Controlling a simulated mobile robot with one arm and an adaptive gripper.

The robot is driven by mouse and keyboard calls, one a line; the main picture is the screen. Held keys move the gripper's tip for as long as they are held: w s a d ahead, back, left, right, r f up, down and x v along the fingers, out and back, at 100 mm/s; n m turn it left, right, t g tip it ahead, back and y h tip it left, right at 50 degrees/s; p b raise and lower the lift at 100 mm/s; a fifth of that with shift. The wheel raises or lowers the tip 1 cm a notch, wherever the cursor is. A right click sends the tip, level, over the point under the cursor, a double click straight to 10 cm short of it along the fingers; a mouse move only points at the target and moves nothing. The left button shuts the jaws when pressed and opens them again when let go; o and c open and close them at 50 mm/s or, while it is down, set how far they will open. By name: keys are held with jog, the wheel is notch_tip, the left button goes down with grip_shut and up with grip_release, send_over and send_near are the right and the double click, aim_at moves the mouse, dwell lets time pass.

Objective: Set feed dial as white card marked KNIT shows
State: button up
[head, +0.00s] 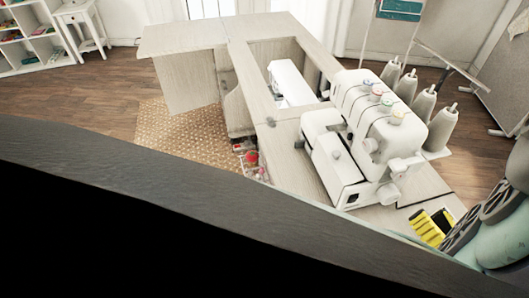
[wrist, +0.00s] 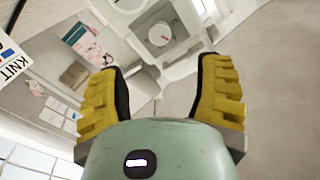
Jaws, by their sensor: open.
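A white card marked KNIT (wrist: 12,62) shows at the left edge of the wrist view, partly cut off; its setting cannot be read. A white overlock machine (head: 345,150) stands on the pale cabinet top in the head view. In the wrist view, a round white dial-like part with a small red mark (wrist: 159,35) sits in a white housing beyond my fingertips; I cannot tell its setting or whether it is the feed dial. My gripper (wrist: 162,68) is open and empty, its yellow fingers apart from that part. It also shows near the machine's lower right in the head view (head: 430,226).
Thread cones (head: 423,105) stand behind the overlock machine. Another white machine (head: 291,82) sits in the cabinet opening. The left cabinet top (head: 185,38) is clear. Papers and small cards (wrist: 62,112) are at left in the wrist view. A dark edge covers the lower head view.

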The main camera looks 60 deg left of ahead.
aim_at(401, 177)
jog(key=p+x, duration=0.1)
jog(key=x, duration=0.9)
jog(key=shift+f, duration=0.1)
grip_shut()
